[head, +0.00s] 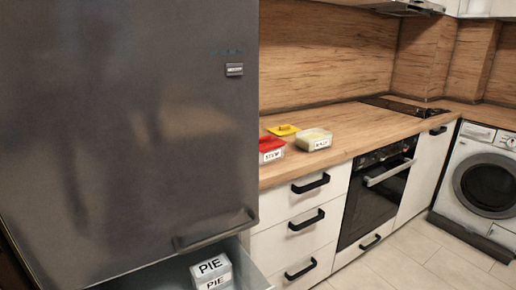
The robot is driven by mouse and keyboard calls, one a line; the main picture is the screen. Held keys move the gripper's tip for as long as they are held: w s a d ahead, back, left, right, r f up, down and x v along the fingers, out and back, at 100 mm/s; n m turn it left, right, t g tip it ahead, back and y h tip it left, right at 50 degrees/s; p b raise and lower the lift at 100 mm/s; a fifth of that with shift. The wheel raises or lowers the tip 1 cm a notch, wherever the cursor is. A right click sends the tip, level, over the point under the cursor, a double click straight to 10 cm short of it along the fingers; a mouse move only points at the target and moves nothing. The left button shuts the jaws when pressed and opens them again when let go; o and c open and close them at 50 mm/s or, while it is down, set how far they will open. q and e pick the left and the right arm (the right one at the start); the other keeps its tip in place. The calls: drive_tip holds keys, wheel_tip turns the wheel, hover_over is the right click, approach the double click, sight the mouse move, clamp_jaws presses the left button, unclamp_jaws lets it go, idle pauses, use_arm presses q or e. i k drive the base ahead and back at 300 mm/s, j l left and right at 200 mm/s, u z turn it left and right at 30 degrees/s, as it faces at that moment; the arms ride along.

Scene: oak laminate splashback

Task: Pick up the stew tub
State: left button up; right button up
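The stew tub (272,157) stands on the wooden counter at its left end, close to the tall grey fridge. It is a small clear tub with a red lid, and its white front label appears to read STEW. Its left side is close to the fridge edge in the picture. Neither of my grippers shows in the head view.
An uncovered tub (314,139) with pale contents stands right of the stew tub; a yellow lid (284,130) lies behind. A fridge (130,130) fills the left. Counter (375,124) further right is clear.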

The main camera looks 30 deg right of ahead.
sight(266, 158)
drive_tip(key=i+l+u, duration=0.1)
drive_tip(key=l+u, duration=0.35)
drive_tip(key=l, duration=0.65)
drive_tip(key=k+l+u, duration=0.1)
drive_tip(key=l+u, duration=0.35)
drive_tip(key=l, duration=0.7)
